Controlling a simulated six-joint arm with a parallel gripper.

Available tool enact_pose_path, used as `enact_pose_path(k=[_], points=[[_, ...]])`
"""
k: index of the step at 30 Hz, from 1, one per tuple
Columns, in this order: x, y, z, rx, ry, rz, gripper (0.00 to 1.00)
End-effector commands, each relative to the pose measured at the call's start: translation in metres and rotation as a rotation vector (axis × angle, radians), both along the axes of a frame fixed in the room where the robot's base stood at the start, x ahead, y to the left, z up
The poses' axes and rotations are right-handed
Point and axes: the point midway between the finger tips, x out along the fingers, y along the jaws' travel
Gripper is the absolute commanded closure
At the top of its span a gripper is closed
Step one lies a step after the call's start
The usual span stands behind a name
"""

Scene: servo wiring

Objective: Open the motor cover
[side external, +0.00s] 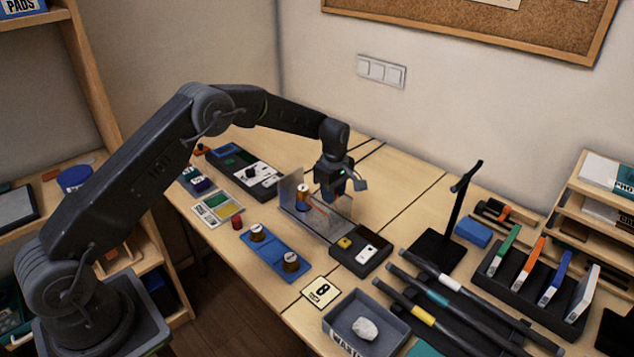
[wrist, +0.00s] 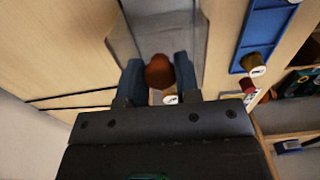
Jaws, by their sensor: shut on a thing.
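The motor cover (side external: 291,187) seems to be the clear grey panel standing upright at the motor station in the middle of the bench. A white-capped part (side external: 303,189) with blue below it stands beside the panel. My gripper (side external: 347,187) is just right of the panel, low over the station. In the wrist view my gripper (wrist: 158,78) is shut on a red-brown knob (wrist: 159,71), which sits between the two fingers. The knob seems to belong to the cover, but the join is hidden. A white-topped part (wrist: 170,99) shows just beside it.
A blue tray (side external: 274,254) with two capped parts lies in front. A dark block (side external: 360,250) with yellow and white pieces is to the right. A black stand (side external: 455,215) rises behind it. A grey bin (side external: 345,335) holds a white lump.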

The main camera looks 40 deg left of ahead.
Motion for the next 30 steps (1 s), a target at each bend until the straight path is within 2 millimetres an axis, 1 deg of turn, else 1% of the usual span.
enact_pose_path(k=[1, 3, 11, 12, 18, 20, 27, 30], points=[[0.0002, -0.0065, 0.0006, -0.001, -0.001, -0.002, 1.00], [0.0001, -0.0101, 0.0006, -0.001, -0.002, -0.001, 1.00], [0.0001, -0.0107, 0.0006, -0.001, -0.002, 0.000, 1.00], [0.0001, -0.0106, 0.0006, -0.001, -0.002, 0.000, 0.69], [0.0001, -0.0102, 0.0004, -0.001, -0.002, 0.000, 0.50], [0.0001, -0.0101, 0.0004, -0.001, -0.001, 0.000, 0.44], [0.0001, -0.0100, 0.0009, 0.000, -0.001, 0.000, 0.44], [0.0005, -0.0099, 0.0067, 0.000, -0.003, 0.000, 0.44]])
